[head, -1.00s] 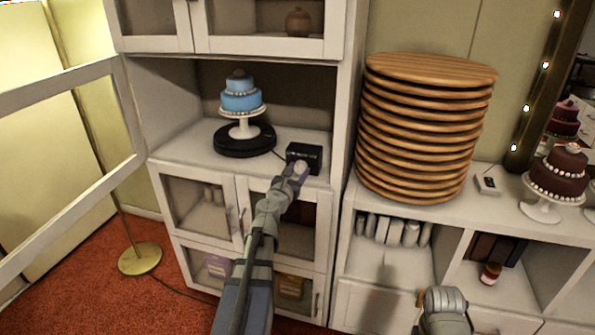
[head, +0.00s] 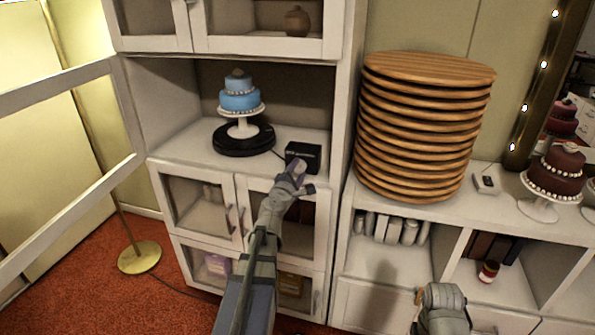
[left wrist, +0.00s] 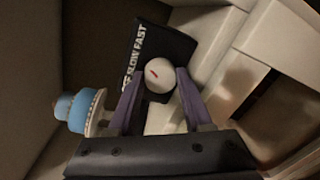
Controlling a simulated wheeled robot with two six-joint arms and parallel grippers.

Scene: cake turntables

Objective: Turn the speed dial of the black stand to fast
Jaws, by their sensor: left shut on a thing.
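The black stand (head: 243,150) is a round turntable on the cabinet shelf in the head view, with a blue tiered cake on a white pedestal on top. Its black control box (head: 303,151) sits to its right at the shelf's front edge. In the left wrist view the box (left wrist: 172,45) bears white lettering, OFF, SLOW and FAST. The round white dial (left wrist: 160,76) has a red mark on its left side, towards SLOW. My left gripper (left wrist: 158,85) is shut on the dial, one purple finger on each side. In the head view my left gripper (head: 293,172) largely hides the dial.
A tall stack of round wooden boards (head: 420,130) stands on the counter to the right. A dark red cake (head: 556,172) on a white stand is at the far right. The cabinet's side wall (head: 345,100) rises just right of the box. Shelf space left of the turntable is free.

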